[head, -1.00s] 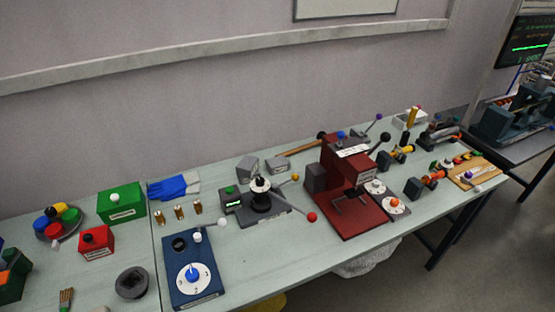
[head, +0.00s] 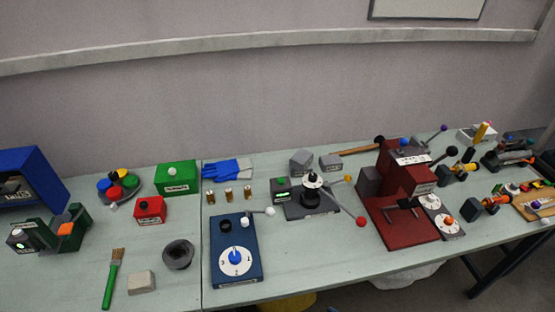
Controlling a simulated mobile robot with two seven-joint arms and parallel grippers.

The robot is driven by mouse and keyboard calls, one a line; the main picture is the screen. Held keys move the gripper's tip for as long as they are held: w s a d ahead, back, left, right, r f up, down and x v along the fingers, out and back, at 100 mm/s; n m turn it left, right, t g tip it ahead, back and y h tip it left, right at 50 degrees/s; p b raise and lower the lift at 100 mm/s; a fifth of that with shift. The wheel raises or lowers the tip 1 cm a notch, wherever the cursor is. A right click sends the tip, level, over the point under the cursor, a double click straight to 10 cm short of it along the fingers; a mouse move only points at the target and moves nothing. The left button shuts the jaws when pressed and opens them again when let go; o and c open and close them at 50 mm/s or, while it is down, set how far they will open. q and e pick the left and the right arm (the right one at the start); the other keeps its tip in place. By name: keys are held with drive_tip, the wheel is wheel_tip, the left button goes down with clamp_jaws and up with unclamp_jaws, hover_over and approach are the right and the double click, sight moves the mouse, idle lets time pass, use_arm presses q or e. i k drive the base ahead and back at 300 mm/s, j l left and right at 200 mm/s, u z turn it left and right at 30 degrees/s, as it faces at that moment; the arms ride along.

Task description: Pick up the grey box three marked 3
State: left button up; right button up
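Two small grey boxes stand side by side at the back of the table, behind the black-and-grey device: a left one (head: 301,163) and a right one (head: 330,164). Both sit on the tabletop, and their markings are too small to read, so I cannot tell which is marked 3. A pale grey block (head: 141,282) lies at the front left, with no readable number. Neither of my grippers is in view.
The grey-and-black device (head: 309,205) with red- and yellow-tipped levers stands in front of the boxes. A red machine (head: 392,225) is to their right, a wooden-handled hammer (head: 355,149) behind. Blue gloves (head: 228,169) lie to the left. The blue panel (head: 236,265) is in front.

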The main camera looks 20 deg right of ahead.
sight(334, 162)
drive_tip(key=l+u, duration=0.45)
drive_tip(key=k+l+u, duration=0.1)
drive_tip(key=l+u, duration=0.4)
drive_tip(key=k+l+u, duration=0.15)
drive_tip(key=l, duration=0.2)
drive_tip(key=k+l+u, duration=0.15)
drive_tip(key=l, duration=0.15)
drive_tip(key=k+l+u, duration=0.15)
drive_tip(key=l, duration=0.15)
